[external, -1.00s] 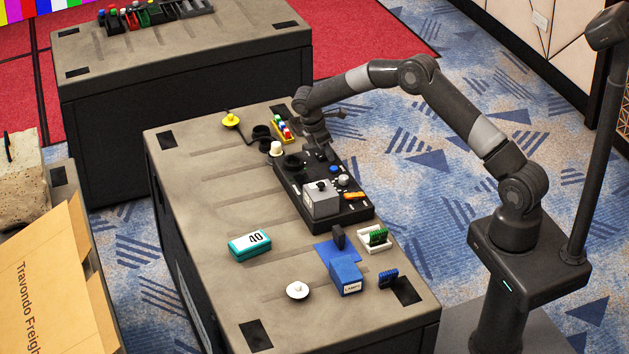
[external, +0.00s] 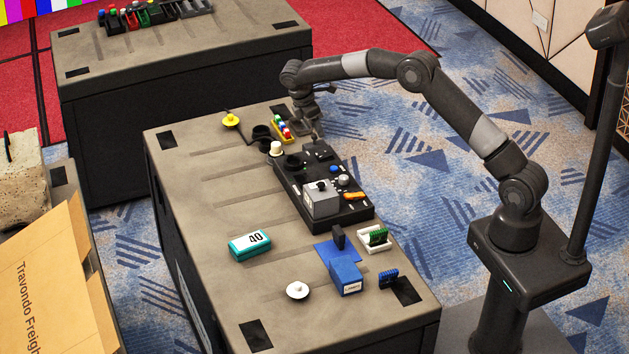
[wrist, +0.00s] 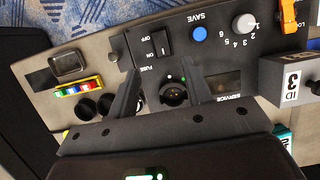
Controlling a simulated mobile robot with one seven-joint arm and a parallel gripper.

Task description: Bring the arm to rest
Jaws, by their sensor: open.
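My gripper (external: 309,128) is above the far end of the work table (external: 215,210), over the far end of the black control panel (external: 352,209). In the wrist view my gripper (wrist: 160,82) shows two dark fingers spread apart with nothing between them. Below them lie the panel's FUSE and SERVICE markings, a round dark socket (wrist: 173,94) and an on/off switch (wrist: 163,42). My arm arches from its base at the right over to the table.
Near the gripper are a yellow tray of coloured pieces (external: 283,130) and dark round cups (external: 262,133). A grey box (external: 321,199) sits on the panel. A teal box marked 40 (external: 250,244), a blue box (external: 346,277) and a white knob (external: 297,290) stand nearer.

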